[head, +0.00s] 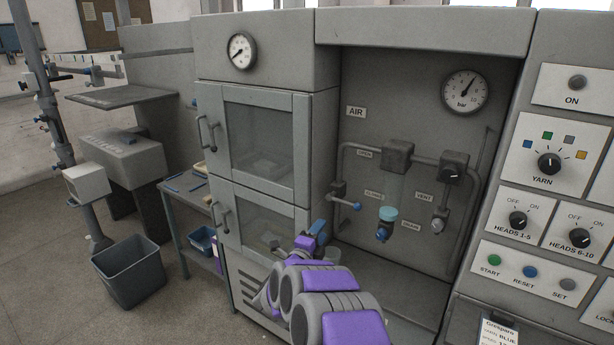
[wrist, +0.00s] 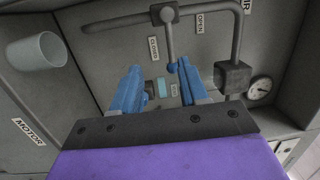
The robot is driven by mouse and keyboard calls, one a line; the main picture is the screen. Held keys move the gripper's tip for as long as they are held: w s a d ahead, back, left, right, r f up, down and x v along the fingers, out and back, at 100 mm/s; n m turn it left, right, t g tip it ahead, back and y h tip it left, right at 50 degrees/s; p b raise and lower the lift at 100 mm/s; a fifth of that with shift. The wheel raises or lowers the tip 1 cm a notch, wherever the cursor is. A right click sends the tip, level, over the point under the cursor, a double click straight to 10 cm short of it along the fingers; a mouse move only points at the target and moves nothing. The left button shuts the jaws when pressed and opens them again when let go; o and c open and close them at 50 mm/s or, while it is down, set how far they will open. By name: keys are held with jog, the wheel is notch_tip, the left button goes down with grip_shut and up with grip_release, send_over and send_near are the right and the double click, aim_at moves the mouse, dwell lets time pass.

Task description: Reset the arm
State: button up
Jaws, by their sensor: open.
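My arm reaches up from the bottom of the head view in purple and grey links. My gripper (head: 318,230) is at its end, in front of the air panel's lower left. In the wrist view my gripper (wrist: 162,70) has its two blue fingers apart, with nothing held between them. A blue-tipped valve lever (wrist: 172,67) shows between the fingertips; I cannot tell how far beyond them it is. In the head view a blue-tipped lever (head: 354,206) sticks out from the pipe just right of my gripper.
The air recess holds pipes, a valve block (head: 397,156), a teal-topped filter (head: 387,215) and a gauge (head: 466,91). Cabinet doors (head: 258,140) are shut at left. The control panel (head: 548,163) is at right. A bin (head: 133,272) stands on the floor. A pale cup (wrist: 35,52) shows in the wrist view.

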jog(key=s+a+r+n+g+y, duration=0.3)
jog(key=s+a+n+y, duration=0.2)
jog(key=s+n+y, duration=0.2)
jog(key=s+a+r+n+g+y, duration=0.3)
jog(key=s+a+r+n+y, duration=0.1)
jog(key=s+n+y, duration=0.25)
jog(key=s+d+f+n+g+h, duration=0.1)
jog(key=s+d+n+g, duration=0.2)
jog(key=s, duration=1.2)
jog(key=s+d+f+n+g+h, duration=0.1)
jog(key=s+d+g, duration=0.4)
jog(key=s, duration=1)
jog(key=s+d+f+n+g+h, duration=0.2)
jog(key=s+d+n+g, duration=0.2)
jog(key=s+d, duration=0.4)
jog(key=s+n, duration=0.1)
jog(key=s, duration=0.6)
jog(key=shift+s+d+n, duration=0.2)
jog(key=shift+d+n, duration=0.1)
jog(key=shift+n, duration=0.05)
